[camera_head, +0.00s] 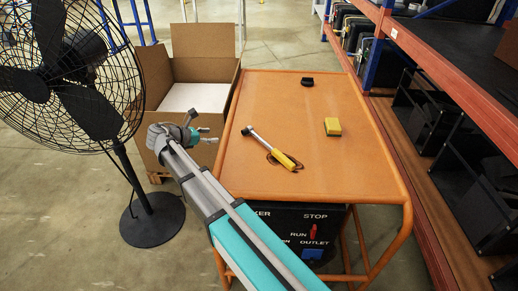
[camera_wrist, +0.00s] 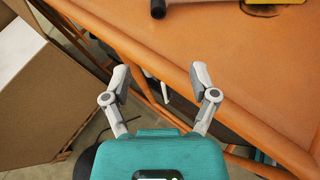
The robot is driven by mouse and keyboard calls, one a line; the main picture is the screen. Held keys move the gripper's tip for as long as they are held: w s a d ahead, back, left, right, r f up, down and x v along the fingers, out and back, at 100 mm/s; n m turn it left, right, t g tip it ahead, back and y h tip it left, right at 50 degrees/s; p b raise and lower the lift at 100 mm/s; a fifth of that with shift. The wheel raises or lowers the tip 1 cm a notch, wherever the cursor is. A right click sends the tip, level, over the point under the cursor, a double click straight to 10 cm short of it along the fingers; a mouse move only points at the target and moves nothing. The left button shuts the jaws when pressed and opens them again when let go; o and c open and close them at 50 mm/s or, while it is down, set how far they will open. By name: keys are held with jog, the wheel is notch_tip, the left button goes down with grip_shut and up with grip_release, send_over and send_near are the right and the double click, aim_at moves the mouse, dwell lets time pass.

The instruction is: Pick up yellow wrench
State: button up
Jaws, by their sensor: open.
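The yellow wrench (camera_head: 284,159) lies flat on the orange table (camera_head: 330,85) in the head view. It has a yellow handle, a grey shaft, a dark head at the left end and a thin loop by the handle. In the wrist view its dark head (camera_wrist: 158,9) and part of its yellow handle show, cut off by the top edge. My gripper (camera_head: 201,127) is open and empty, to the left of the wrench by the table's left edge. In the wrist view the fingers (camera_wrist: 160,75) stand apart, with the table's edge beyond them.
A yellow block (camera_head: 333,126) and a small black object (camera_head: 307,81) are on the table. An open cardboard box (camera_head: 205,70) stands left of the table, and a large black fan (camera_head: 150,215) is further left. Shelving (camera_head: 440,70) runs along the right. The table around the wrench is clear.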

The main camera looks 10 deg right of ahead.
jog(key=shift+w+a, duration=0.1)
jog(key=shift+a, duration=0.15)
jog(key=shift+d, duration=0.1)
jog(key=b, duration=0.3)
send_near(240, 138)
jog(key=shift+w+d, duration=0.3)
jog(key=shift+d, duration=0.35)
jog(key=shift+w+d, duration=0.3)
jog(key=shift+d, duration=0.35)
jog(key=shift+w+d, duration=0.35)
jog(key=shift+d, duration=0.25)
jog(key=shift+f, duration=0.1)
jog(key=shift+b+x, duration=1.2)
jog(key=shift+x, duration=1.4)
jog(key=shift+d, duration=0.1)
grip_shut()
